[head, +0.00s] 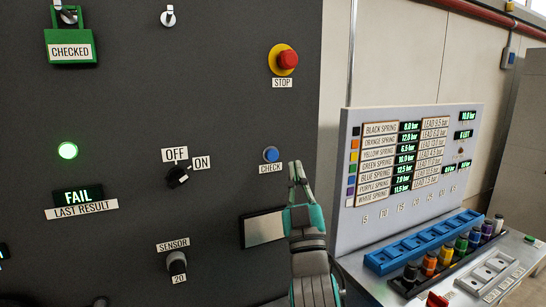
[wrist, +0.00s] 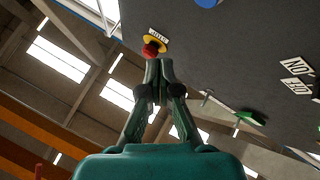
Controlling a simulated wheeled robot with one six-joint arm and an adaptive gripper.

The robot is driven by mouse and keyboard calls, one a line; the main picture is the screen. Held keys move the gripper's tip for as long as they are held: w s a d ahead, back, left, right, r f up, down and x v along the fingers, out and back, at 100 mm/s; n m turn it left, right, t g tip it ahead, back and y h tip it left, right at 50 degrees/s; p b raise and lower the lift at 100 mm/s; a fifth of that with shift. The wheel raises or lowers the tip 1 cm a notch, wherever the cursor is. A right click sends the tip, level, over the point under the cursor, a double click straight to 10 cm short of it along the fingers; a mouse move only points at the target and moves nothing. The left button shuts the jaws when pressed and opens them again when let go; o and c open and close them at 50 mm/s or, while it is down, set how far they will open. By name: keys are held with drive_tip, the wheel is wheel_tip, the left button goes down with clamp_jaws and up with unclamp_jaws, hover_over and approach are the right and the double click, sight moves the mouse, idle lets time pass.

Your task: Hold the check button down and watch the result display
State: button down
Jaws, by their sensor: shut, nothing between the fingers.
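The blue check button (head: 270,154) is on the dark panel, above its CHECK label. It also shows at the top edge of the wrist view (wrist: 207,3). My gripper (head: 296,170) is shut and empty, with its fingertips just right of the button in the head view. No contact with the button shows. In the wrist view the closed fingertips (wrist: 158,64) appear just below the red stop button. The result display (head: 78,195) reads FAIL in green, above a LAST RESULT label. A green lamp (head: 68,151) above it is lit.
The red stop button (head: 287,60) is above the check button. An OFF/ON switch (head: 177,177) and a sensor knob (head: 176,263) are to the left. A spring board (head: 405,180) stands at right, behind blue trays (head: 425,243).

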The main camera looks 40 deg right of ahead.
sight(275, 150)
drive_tip(key=shift+w+d, duration=0.35)
drive_tip(key=shift+w, duration=0.85)
drive_tip(key=shift+w+d, duration=0.35)
drive_tip(key=shift+w, duration=0.9)
drive_tip(key=shift+w+d, duration=0.35)
drive_tip(key=shift+w, duration=0.85)
drive_tip(key=shift+w+d, duration=0.25)
drive_tip(key=shift+w, duration=0.6)
drive_tip(key=shift+s, duration=0.2)
drive_tip(key=shift+s+a, duration=0.25)
drive_tip(key=shift+s, duration=0.45)
drive_tip(key=shift+s, duration=0.1)
drive_tip(key=shift+s+a, duration=0.25)
drive_tip(key=shift+s, duration=0.5)
drive_tip(key=shift+s+a, duration=0.2)
drive_tip(key=shift+s, duration=0.6)
drive_tip(key=shift+s+a, duration=0.25)
drive_tip(key=shift+s, duration=0.5)
